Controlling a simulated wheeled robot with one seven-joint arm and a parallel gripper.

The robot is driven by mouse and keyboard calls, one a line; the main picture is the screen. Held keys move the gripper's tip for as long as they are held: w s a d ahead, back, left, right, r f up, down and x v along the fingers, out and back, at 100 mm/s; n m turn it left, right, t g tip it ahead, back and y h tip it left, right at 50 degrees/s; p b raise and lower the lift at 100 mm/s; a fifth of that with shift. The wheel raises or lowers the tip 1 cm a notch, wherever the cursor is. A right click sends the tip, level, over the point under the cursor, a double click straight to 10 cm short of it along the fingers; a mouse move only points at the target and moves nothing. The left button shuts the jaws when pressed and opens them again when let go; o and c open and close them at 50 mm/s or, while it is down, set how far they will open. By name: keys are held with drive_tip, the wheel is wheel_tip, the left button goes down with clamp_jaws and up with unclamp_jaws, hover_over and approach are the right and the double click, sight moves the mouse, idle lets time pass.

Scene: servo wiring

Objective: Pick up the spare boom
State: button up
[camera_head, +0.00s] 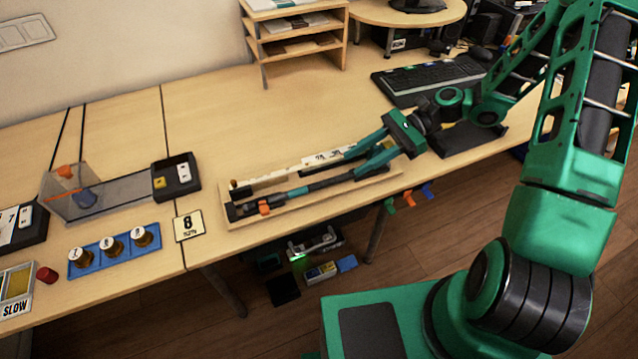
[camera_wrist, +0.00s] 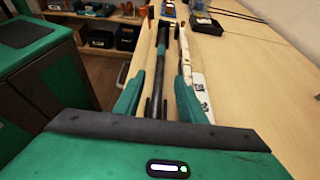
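Two long booms lie side by side on a low wooden board (camera_head: 345,200). One is dark with an orange clip near its left end (camera_head: 308,188); the other is a white boom with printed marks (camera_head: 290,173). I cannot tell by a label which is the spare. My gripper (camera_head: 352,164), with green fingers, is open at the right end of the booms. In the wrist view, the dark boom (camera_wrist: 160,65) runs between the two open fingers, and the white boom (camera_wrist: 199,85) lies beside the right finger. Contact with either boom cannot be seen.
Left of the board are a number 8 card (camera_head: 188,224), a blue rack with several knobs (camera_head: 115,250) and a clear-sided bin (camera_head: 85,194). A keyboard (camera_head: 430,80) and a wooden shelf (camera_head: 295,38) stand behind. Coloured clips (camera_head: 408,197) hang at the front edge.

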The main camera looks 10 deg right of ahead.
sight(320, 183)
drive_tip(key=shift+x, duration=5.45)
drive_tip(key=shift+c, duration=0.6)
clamp_jaws()
